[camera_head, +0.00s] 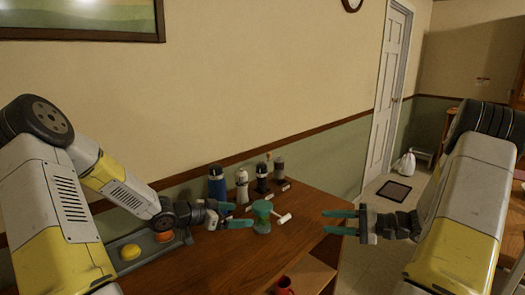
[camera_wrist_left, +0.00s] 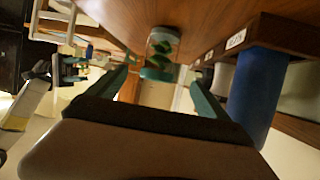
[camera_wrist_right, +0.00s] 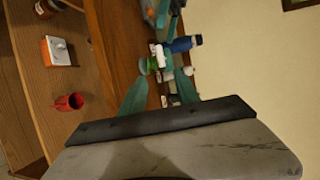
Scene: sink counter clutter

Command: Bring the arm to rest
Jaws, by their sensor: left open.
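A blue bottle (camera_head: 217,184), white bottle (camera_head: 242,188) and darker bottles (camera_head: 262,180) stand along the wall. A tray with a yellow item (camera_head: 130,252) and orange item (camera_head: 163,237) is at left. A red mug (camera_head: 284,286) is at the front. A white-orange box (camera_wrist_right: 58,50) is near the mug.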

